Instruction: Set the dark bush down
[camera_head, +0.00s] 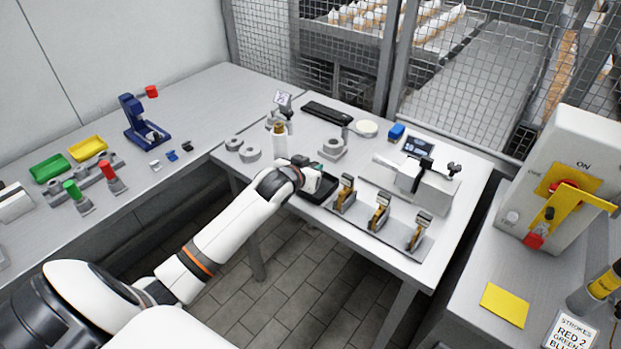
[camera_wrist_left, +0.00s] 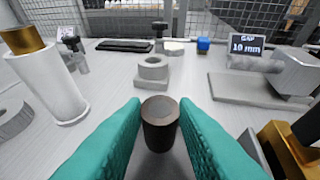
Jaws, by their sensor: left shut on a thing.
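The dark bush (camera_wrist_left: 160,124) is a short dark brown cylinder in the left wrist view. It stands upright between the teal finger pads of my left gripper (camera_wrist_left: 160,108), which is shut on it. I cannot make out the bush in the head view. Whether its underside touches anything is hidden. My right gripper is not in view.
A grey ring-topped block (camera_wrist_left: 152,70) stands just beyond the bush. A white cylinder with a brass top (camera_wrist_left: 45,80) is at left. Several brass-and-black clamps (camera_head: 380,212) stand on a plate right of the tray. A gauge with a display (camera_head: 418,147) is behind.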

